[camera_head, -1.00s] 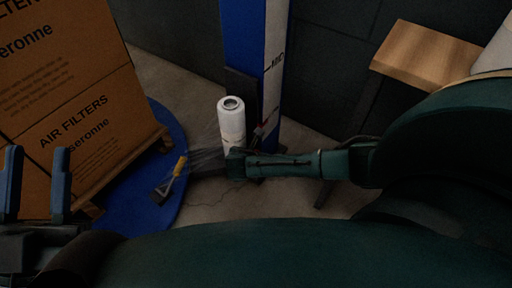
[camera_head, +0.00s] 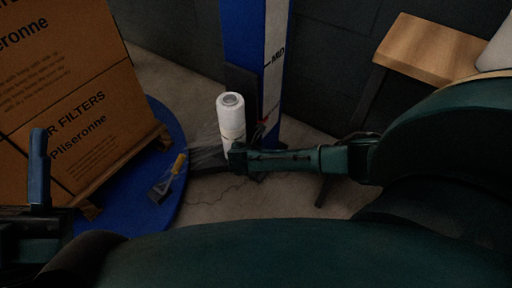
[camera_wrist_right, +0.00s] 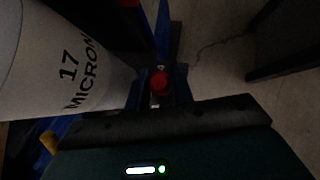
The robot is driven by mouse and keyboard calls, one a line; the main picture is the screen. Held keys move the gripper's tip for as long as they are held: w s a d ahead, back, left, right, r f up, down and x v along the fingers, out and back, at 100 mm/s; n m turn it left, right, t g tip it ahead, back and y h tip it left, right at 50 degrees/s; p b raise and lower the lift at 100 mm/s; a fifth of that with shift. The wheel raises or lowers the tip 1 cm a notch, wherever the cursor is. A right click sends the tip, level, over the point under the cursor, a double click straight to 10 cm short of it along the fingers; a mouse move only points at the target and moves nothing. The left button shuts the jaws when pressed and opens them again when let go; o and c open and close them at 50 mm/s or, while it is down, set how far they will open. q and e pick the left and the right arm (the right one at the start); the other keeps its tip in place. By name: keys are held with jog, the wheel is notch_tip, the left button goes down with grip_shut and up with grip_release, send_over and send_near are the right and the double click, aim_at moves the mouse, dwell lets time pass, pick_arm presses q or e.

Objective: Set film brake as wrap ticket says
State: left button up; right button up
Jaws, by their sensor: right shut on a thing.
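The white film roll (camera_head: 231,118) stands upright beside the blue mast (camera_head: 243,37), with clear film stretching left from it. In the right wrist view the roll (camera_wrist_right: 55,60) reads "17 MICRON". A red knob (camera_wrist_right: 160,81) shows between the blue fingers of my right gripper (camera_wrist_right: 159,90), which is shut on it. In the head view my right gripper (camera_head: 237,158) is at the foot of the roll. One finger of my left gripper (camera_head: 38,160) shows at the far left, away from the roll; the other finger does not show. I see no wrap ticket.
A carton marked "AIR FILTERS" (camera_head: 95,120) stands on a wooden pallet (camera_head: 128,165) on a blue turntable (camera_head: 170,125). A yellow-handled tool (camera_head: 178,165) is at the film's end. A wooden-topped stand (camera_head: 425,48) is at the right.

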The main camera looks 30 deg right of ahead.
jog(key=shift+c, duration=0.9)
pick_arm(q)
jog(key=shift+w+r+y+p, duration=0.15)
jog(key=shift+y+p, duration=0.15)
jog(key=shift+p, duration=0.2)
pick_arm(e)
jog(key=shift+r, duration=0.1)
